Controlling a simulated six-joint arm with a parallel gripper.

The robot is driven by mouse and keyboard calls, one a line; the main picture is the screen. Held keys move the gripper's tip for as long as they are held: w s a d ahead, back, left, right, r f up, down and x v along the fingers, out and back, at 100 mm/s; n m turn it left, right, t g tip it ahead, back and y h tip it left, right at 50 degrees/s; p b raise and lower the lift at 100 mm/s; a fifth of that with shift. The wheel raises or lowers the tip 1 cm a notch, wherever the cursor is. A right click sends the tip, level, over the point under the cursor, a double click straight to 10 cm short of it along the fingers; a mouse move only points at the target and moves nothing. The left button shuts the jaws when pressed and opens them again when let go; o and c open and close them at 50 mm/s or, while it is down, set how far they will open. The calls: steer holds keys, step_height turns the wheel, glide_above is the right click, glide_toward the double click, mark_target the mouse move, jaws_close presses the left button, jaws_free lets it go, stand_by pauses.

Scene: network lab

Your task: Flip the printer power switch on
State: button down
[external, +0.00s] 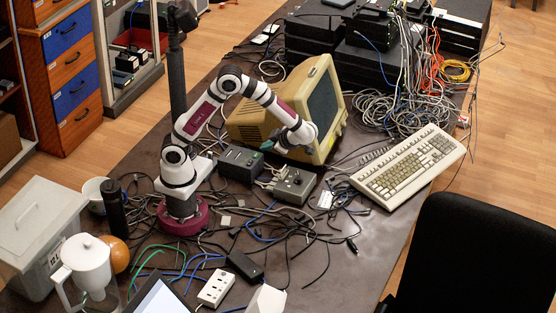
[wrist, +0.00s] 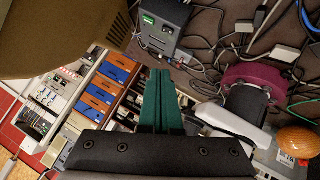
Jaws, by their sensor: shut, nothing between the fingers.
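My gripper (external: 268,146) is shut and empty, held in the air in front of the beige CRT monitor (external: 254,114). Its green fingers (wrist: 160,74) lie together in the wrist view. Below it on the table is a dark box (external: 240,164). To the right of that stands a grey box (external: 295,186) with small controls on top. In the wrist view a dark box (wrist: 163,32) with a green-lit part (wrist: 149,20) lies beyond the fingertips, apart from them. I cannot tell which control is the printer power switch, nor its position. No printer is clearly recognizable.
Loose cables (external: 300,225) cover the table around the boxes. A keyboard (external: 408,167) lies to the right, and stacked dark devices (external: 370,50) stand behind. A white power strip (external: 216,288) lies at the front. A black chair (external: 475,255) stands at the right edge.

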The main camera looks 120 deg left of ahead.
glide_above(250, 163)
steer(key=w+d, duration=0.1)
steer(key=d, duration=0.1)
step_height(250, 163, down, 7)
steer(key=shift+w+a+r, duration=0.15)
steer(key=shift+r, duration=0.05)
steer(key=shift+w+a+f, duration=0.1)
steer(key=shift+a+f, duration=0.2)
steer(key=shift+f, duration=0.3)
steer(key=shift+w+a+f, duration=0.1)
steer(key=shift+a+f, duration=0.15)
steer(key=shift+f, duration=0.3)
steer(key=shift+a+f, duration=0.3)
steer(key=shift+f, duration=0.3)
steer(key=shift+a+f, duration=0.2)
steer(key=shift+f, duration=0.05)
steer(key=shift+d, duration=0.15)
steer(key=shift+d, duration=0.75)
